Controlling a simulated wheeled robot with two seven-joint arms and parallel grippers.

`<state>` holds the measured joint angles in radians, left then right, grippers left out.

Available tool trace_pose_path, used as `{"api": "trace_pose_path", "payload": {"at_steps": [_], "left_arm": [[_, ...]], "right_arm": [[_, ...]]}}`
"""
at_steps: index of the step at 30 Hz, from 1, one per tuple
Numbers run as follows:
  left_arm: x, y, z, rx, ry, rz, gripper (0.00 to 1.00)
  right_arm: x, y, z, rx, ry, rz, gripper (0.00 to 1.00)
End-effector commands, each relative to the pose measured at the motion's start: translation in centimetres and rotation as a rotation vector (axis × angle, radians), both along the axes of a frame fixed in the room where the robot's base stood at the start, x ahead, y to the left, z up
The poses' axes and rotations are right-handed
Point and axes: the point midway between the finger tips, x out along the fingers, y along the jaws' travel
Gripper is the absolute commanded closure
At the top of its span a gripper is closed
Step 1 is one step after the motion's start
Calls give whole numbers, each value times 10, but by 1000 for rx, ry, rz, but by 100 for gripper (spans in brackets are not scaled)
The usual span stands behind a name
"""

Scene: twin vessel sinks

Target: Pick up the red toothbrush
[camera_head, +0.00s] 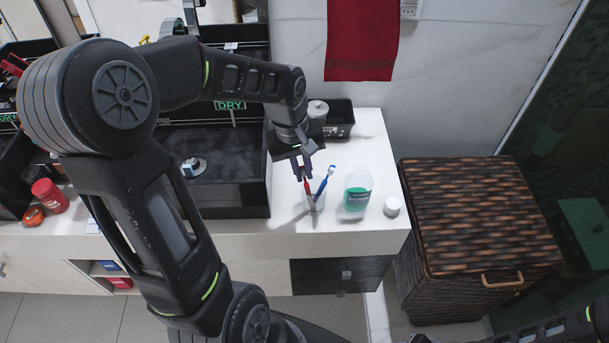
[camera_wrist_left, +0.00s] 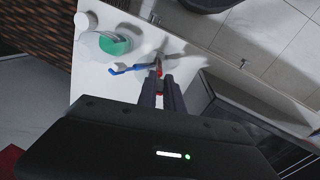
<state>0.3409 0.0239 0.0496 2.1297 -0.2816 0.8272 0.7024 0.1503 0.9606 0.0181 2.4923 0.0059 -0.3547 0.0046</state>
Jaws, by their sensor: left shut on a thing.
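The red toothbrush (camera_head: 308,186) stands tilted in a clear cup (camera_head: 314,201) on the white counter, beside a blue toothbrush (camera_head: 324,181). My left gripper (camera_head: 304,171) is above the cup, shut on the upper part of the red toothbrush. In the left wrist view the left gripper's fingers (camera_wrist_left: 164,92) close around the red toothbrush (camera_wrist_left: 158,70), and the blue toothbrush (camera_wrist_left: 128,69) lies just to the left of them. The fingers hide part of the red toothbrush. My right gripper is not in view; only part of the right arm shows at the lower right.
A bottle of green liquid (camera_head: 357,191) and a small white jar (camera_head: 392,206) stand right of the cup. A black tray (camera_head: 339,122) is behind. The black sink (camera_head: 225,165) lies left. A wicker hamper (camera_head: 475,215) stands right of the counter; a red towel (camera_head: 362,38) hangs above.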

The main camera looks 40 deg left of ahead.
Motion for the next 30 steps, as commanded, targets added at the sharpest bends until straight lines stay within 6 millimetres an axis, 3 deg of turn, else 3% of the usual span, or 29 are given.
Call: {"api": "trace_pose_path", "payload": {"at_steps": [11,30], "left_arm": [[1,0,33,1,-5,1,100],[1,0,158,0,-4,-1,100]], "right_arm": [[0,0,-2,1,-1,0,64],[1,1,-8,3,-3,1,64]]}}
